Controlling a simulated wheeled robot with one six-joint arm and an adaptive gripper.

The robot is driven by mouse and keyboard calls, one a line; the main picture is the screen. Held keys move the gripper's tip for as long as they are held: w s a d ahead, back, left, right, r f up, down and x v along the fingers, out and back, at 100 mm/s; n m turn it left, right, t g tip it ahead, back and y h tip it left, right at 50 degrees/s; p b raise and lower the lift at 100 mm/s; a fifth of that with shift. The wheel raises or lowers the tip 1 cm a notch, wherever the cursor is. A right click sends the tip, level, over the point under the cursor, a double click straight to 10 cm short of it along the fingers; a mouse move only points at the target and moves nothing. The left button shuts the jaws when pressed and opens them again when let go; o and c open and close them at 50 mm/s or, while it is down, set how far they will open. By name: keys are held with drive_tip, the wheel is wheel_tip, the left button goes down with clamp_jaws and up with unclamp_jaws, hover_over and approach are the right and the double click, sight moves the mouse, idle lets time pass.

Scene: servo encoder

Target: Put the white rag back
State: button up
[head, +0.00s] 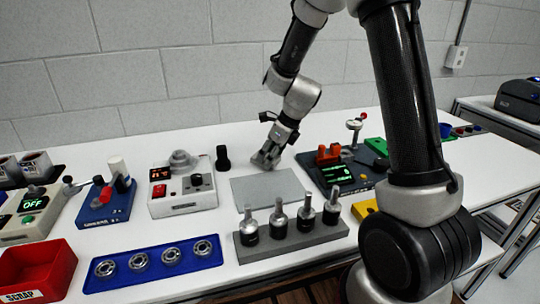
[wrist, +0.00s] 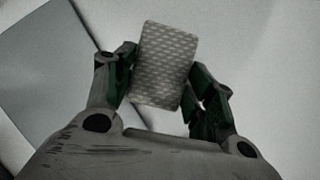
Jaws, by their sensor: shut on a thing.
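The white rag (wrist: 163,62) shows in the wrist view as a pale, folded block with a woven pattern, between the two dark fingers of my gripper (wrist: 160,82). My gripper is shut on it, with a finger on each of its sides. In the head view my gripper (head: 267,159) points down, low over the white table just behind the grey plate. The rag cannot be made out clearly there. Whether the rag touches the table cannot be told.
The grey plate (head: 270,188) lies in front of my gripper. A rack of metal tools (head: 292,242) stands nearer. A dark device with a green screen (head: 338,174) is to the right.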

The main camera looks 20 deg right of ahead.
drive_tip(key=o, duration=1)
drive_tip(key=shift+f, duration=0.1)
drive_tip(key=v, duration=1.1)
drive_tip(key=s+d+r+n+h, duration=0.1)
drive_tip(key=s+d+r+n, duration=0.1)
drive_tip(key=s+r+n, duration=0.3)
drive_tip(key=s+d+r+n, duration=0.3)
drive_tip(key=s+r+n, duration=0.1)
drive_tip(key=s+n, duration=0.3)
drive_tip(key=s+d+n+h, duration=0.1)
drive_tip(key=s+n, duration=0.4)
drive_tip(key=s+d+n+h, duration=0.1)
drive_tip(key=s+d+n, duration=0.1)
drive_tip(key=s+n, duration=0.3)
drive_tip(key=s+d+r+n, duration=0.1)
drive_tip(key=s+d+n, duration=0.1)
drive_tip(key=s+n, duration=0.2)
drive_tip(key=shift+s+d+n+t+h, duration=0.1)
drive_tip(key=shift+s+n+t+h, duration=0.3)
drive_tip(key=shift+n, duration=0.1)
